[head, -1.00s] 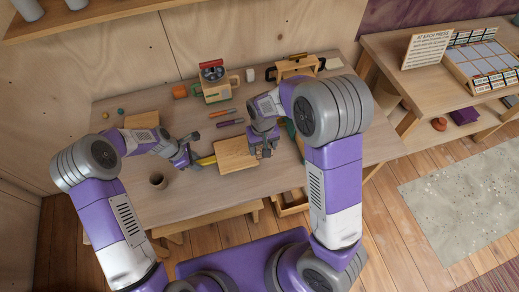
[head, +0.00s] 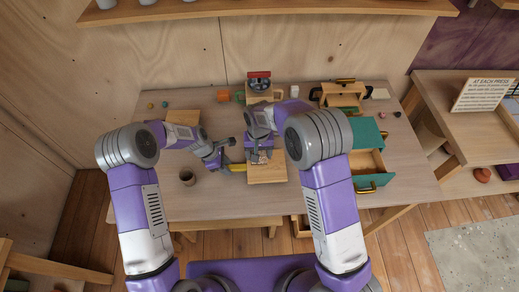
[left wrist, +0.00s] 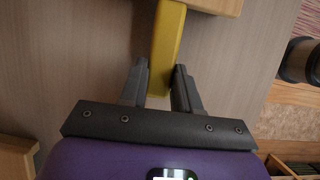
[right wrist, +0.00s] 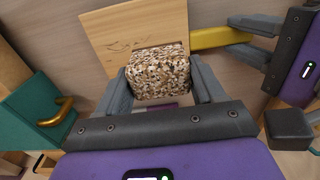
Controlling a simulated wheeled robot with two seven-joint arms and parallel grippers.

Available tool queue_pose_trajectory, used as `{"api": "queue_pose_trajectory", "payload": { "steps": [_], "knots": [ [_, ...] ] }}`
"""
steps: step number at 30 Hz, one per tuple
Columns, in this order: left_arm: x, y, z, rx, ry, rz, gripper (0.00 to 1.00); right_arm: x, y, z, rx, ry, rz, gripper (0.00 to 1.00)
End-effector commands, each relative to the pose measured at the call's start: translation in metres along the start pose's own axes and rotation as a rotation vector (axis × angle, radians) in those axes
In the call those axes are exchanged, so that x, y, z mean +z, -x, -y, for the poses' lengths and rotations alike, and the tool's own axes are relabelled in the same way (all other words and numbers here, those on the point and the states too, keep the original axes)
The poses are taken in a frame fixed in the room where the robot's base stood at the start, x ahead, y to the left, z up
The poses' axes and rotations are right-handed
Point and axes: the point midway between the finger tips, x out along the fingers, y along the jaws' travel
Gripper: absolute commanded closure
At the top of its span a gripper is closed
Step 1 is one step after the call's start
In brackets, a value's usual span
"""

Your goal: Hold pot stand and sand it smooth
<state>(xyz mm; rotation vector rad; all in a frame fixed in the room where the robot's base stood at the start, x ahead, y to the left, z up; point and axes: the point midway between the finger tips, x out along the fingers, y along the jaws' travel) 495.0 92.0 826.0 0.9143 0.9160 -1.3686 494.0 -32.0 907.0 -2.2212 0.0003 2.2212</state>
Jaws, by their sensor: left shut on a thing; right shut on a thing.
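The pot stand is a pale wooden square (head: 268,174) with a yellow handle (head: 237,168) on its left, lying at the table's front. My left gripper (head: 226,166) is shut on the yellow handle, which shows between its fingers in the left wrist view (left wrist: 163,62). My right gripper (head: 260,155) is shut on a speckled sanding block (right wrist: 158,75) over the stand. The right wrist view shows faint dark marks on the stand's bare wood (right wrist: 115,32). Whether the block touches the wood, I cannot tell.
A teal drawer box (head: 368,131) with an open drawer stands right of my right arm. A brown cup (head: 187,178) stands left of the stand. A red-topped item (head: 259,82) and a wooden box (head: 345,94) stand at the back.

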Motion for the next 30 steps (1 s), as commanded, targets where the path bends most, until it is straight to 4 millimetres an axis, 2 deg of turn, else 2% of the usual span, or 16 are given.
{"api": "queue_pose_trajectory", "payload": {
  "steps": [12, 14, 15, 30],
  "knots": [
    [0.000, 0.000, 0.000, 0.000, 0.000, -0.001, 1.00, 0.001, -0.039, 0.000, 0.001, 0.000, 0.002, 0.56],
    [0.000, 0.000, 0.000, 0.000, 0.000, -0.001, 1.00, 0.001, -0.051, -0.001, 0.002, 0.000, 0.003, 0.56],
    [0.000, 0.000, 0.000, 0.000, 0.000, -0.001, 1.00, -0.001, -0.048, -0.005, 0.000, -0.002, 0.000, 0.61],
    [0.000, 0.000, 0.000, 0.000, -0.001, 0.000, 1.00, 0.000, -0.051, -0.051, 0.002, -0.002, 0.001, 0.61]
  ]
}}
